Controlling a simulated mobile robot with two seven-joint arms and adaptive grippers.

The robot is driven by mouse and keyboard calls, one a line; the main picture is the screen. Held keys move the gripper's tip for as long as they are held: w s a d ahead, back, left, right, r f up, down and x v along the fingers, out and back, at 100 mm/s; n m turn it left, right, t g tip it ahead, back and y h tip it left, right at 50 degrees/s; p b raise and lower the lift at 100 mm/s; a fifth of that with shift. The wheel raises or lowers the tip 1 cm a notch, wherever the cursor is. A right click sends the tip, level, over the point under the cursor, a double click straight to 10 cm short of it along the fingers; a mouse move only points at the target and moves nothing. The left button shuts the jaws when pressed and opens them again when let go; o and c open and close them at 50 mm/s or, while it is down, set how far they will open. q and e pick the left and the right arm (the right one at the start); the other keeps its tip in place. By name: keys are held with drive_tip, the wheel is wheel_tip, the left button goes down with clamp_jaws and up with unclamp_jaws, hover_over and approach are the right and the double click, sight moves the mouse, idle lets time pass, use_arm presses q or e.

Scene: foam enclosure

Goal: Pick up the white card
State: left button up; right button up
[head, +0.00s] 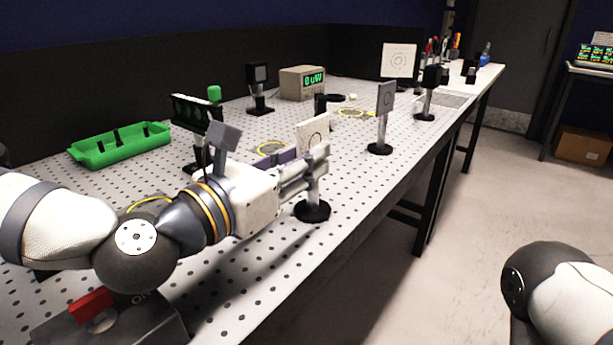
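A white card (311,129) with a dark ring mark stands upright on a short post with a round black base (312,211), near the table's front edge. My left gripper (322,160) is at this card, its fingers pointing right and covering the card's lower part and the top of the post. I cannot tell whether the fingers touch the card or post, or are closed on them. Another white card (399,60) with a ring target stands farther back on the table. My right gripper is out of view.
A grey plate (386,97) on a post stands right of my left gripper. A green tray (121,145), a dark mount (196,112) and a meter box (303,82) stand on the perforated table (235,290). Open floor (470,230) lies right of the table.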

sight(327, 137)
use_arm(q)
drive_tip(key=x, duration=0.7)
drive_tip(key=shift+w+a+r, duration=0.1)
drive_tip(key=shift+w+a, duration=0.05)
drive_tip(key=shift+w, duration=0.45)
clamp_jaws()
